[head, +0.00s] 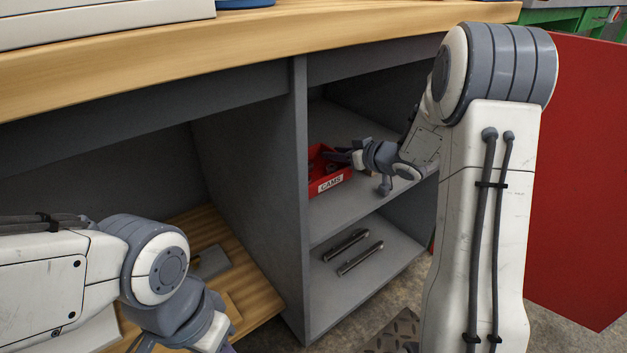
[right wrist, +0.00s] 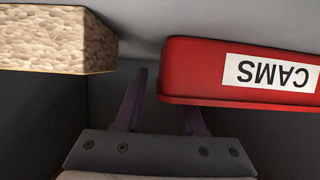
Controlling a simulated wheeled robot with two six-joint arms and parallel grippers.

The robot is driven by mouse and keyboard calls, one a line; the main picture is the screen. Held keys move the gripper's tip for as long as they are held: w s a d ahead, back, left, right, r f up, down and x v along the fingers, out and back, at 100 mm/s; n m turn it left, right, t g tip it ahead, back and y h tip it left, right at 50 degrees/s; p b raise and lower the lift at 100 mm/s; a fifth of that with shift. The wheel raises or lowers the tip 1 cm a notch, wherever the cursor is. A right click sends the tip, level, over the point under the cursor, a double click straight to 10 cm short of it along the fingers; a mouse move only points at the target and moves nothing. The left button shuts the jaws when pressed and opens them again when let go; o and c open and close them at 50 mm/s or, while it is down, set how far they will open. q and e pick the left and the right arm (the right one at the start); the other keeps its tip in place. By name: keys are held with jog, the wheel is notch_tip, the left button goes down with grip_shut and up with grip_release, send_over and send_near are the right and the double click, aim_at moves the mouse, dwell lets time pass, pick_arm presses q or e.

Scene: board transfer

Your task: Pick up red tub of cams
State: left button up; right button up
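The red tub of cams (head: 334,181) sits on the upper shelf of the right cabinet bay, with a white CAMS label on its front. In the head view my right gripper (head: 345,156) reaches over the tub from the right. The right wrist view shows the tub (right wrist: 200,76) upside down. There the fingers of my right gripper (right wrist: 162,108) are apart. One is in the gap beside the tub's end and the other passes behind its front rim, its tip hidden. My left arm is low at the left, with its gripper mostly cut off by the bottom edge.
A beige rough-sided block (right wrist: 55,42) lies across a gap from the tub in the right wrist view. Two metal bars (head: 352,252) lie on the lower shelf (head: 325,310). The wooden worktop (head: 270,55) overhangs the bays. A red panel (head: 580,180) stands at the right.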

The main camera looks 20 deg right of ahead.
grip_shut()
dwell(1.4)
